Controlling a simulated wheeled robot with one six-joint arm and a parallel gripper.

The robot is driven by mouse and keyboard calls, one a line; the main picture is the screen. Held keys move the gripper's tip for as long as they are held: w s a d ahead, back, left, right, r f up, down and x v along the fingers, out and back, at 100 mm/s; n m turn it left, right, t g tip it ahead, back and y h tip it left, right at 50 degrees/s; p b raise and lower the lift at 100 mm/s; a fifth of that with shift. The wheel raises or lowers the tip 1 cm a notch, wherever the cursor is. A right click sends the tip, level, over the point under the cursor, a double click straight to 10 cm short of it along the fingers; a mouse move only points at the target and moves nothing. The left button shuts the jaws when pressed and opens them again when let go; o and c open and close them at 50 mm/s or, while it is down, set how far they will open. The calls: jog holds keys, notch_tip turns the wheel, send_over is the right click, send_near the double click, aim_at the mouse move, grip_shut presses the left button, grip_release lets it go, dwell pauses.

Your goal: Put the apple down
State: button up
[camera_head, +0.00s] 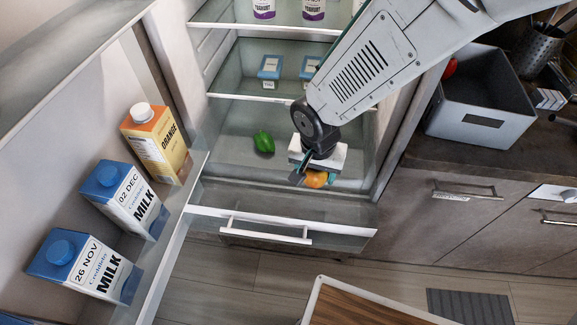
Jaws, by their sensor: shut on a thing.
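The apple (316,180), orange-coloured in this light, shows just below the white body of my gripper (314,178). My gripper is shut on it, with a dark finger on the left and a teal edge on the right. The upper part of the apple is hidden by the gripper. They are in the lower part of the open fridge, by the front of the glass bottom shelf (232,167). I cannot tell whether the apple touches the shelf.
A green pepper (264,142) lies left of my gripper. The open fridge door on the left holds milk cartons (125,198) and an orange juice carton (157,143). A drawer handle (266,232) is below. A grey bin (482,110) stands on the right counter.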

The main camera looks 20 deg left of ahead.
aim_at(312, 203)
jog(key=shift+w+d+f, duration=0.1)
jog(key=shift+w+f, duration=0.15)
jog(key=shift+f, duration=0.75)
notch_tip(312, 203, down, 10)
jog(key=shift+f, duration=0.1)
jog(key=o, duration=1)
jog(key=shift+f, duration=0.1)
jog(key=shift+o, duration=0.2)
jog(key=r, duration=0.4)
jog(key=s+r, duration=0.1)
jog(key=r, duration=0.7)
jog(key=shift+s+r, duration=0.1)
jog(key=shift+s, duration=0.1)
